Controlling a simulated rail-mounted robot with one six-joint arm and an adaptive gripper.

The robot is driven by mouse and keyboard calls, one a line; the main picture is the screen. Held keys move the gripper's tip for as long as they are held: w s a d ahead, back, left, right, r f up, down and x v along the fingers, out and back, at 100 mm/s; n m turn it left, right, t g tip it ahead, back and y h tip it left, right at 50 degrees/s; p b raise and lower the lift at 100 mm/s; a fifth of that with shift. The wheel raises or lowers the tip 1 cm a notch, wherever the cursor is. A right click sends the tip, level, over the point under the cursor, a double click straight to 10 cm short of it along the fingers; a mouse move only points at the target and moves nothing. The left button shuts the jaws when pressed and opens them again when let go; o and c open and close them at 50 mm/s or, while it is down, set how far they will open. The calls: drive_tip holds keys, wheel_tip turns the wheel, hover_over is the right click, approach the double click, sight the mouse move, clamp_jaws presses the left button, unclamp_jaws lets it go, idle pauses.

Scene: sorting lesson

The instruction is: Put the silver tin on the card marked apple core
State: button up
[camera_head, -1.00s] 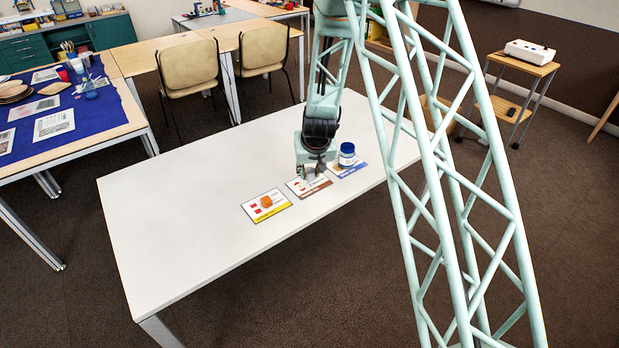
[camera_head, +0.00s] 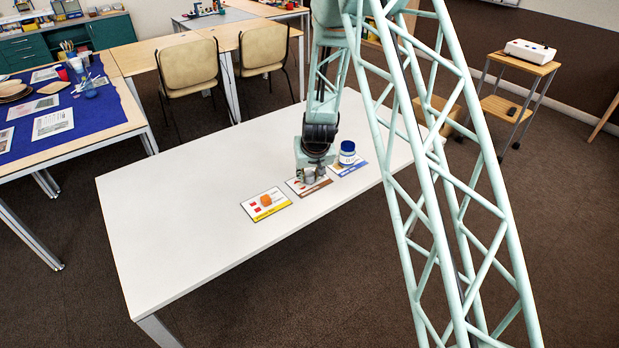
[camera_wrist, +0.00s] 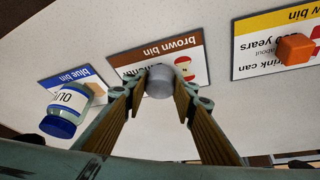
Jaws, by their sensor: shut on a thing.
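The silver tin (camera_wrist: 160,82) is between the two fingers of my gripper (camera_head: 315,175), which is shut on it. In the wrist view the tin overlaps the card with the apple core picture, marked brown bin (camera_wrist: 128,60); the apple core shows just right of the tin. In the head view this card (camera_head: 300,190) is the middle one of three, and my gripper is over its far side, partly hiding it. I cannot tell whether the tin touches the card.
A blue-lidded jar (camera_head: 347,155) stands on the blue bin card (camera_head: 352,167), close to the right of my gripper. An orange block (camera_head: 266,200) sits on the yellow bin card (camera_head: 281,203) to the left. The white table (camera_head: 170,220) is clear further left.

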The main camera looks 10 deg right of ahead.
drive_tip(key=shift+f, duration=0.25)
drive_tip(key=o, duration=0.9)
drive_tip(key=shift+r, duration=0.2)
drive_tip(key=shift+r, duration=0.15)
drive_tip(key=shift+p+v, duration=1.5)
drive_tip(key=shift+v, duration=4.35)
